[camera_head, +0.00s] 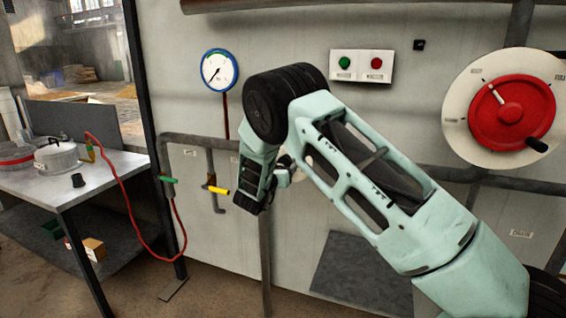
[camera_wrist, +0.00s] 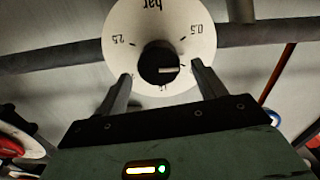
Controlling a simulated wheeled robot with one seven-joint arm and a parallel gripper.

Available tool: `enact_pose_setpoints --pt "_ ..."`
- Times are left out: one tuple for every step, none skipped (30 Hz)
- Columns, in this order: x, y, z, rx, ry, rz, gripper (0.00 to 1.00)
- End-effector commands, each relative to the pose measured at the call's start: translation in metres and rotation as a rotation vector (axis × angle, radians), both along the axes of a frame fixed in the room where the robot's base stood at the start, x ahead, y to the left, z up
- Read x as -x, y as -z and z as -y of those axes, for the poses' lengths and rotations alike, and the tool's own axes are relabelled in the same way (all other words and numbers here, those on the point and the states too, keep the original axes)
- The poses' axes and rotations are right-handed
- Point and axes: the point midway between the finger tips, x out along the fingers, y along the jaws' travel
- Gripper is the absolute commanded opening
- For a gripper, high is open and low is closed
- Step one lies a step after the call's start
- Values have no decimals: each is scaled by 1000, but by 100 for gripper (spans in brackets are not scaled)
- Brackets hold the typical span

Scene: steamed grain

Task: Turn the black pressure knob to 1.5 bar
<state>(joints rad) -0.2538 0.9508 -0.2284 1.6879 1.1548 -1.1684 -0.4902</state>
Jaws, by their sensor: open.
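The black pressure knob (camera_wrist: 158,64) sits at the centre of a white round dial (camera_wrist: 184,22) in the wrist view. The dial appears upside down, with "bar" at the top, 0.5 at right and 2.5 at left. The knob's white pointer line points right, a little below the 0.5 label. A label at the bottom is too small to read surely. My gripper (camera_wrist: 161,69) is open, with one finger on each side of the knob; I cannot tell whether either touches it. In the head view my arm mostly hides the knob and its dial.
A round gauge (camera_head: 219,70) with a blue rim hangs on the wall panel. Green and red buttons (camera_head: 361,66) are right of it. A large red handwheel (camera_head: 512,113) is at far right. A yellow-handled valve (camera_head: 217,190) and pipes run below. A table (camera_head: 110,178) stands at left.

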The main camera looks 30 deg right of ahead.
Motion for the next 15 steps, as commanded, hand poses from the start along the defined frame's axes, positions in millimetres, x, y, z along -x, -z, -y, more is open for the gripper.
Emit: enact_pose_setpoints --pt "-4 -1 6 0 2 0 70" --pt "-6 -1 8 0 2 1 70" --pt "-8 -1 11 -1 1 -1 70" --pt "-9 0 12 -1 1 -1 70" --pt "-10 0 13 0 1 0 70" --pt "-11 0 15 0 0 0 70" --pt "-12 0 16 0 0 0 70" --pt "-12 0 16 0 0 0 70" --pt "-13 0 17 1 0 1 70" --pt "-13 0 17 0 0 0 70" --pt "-13 0 17 0 0 0 70" --pt "-13 0 17 0 0 0 70" --pt "-13 0 17 0 0 0 70" --pt "-13 0 17 0 0 0 70" --pt "-13 0 17 0 0 0 70"
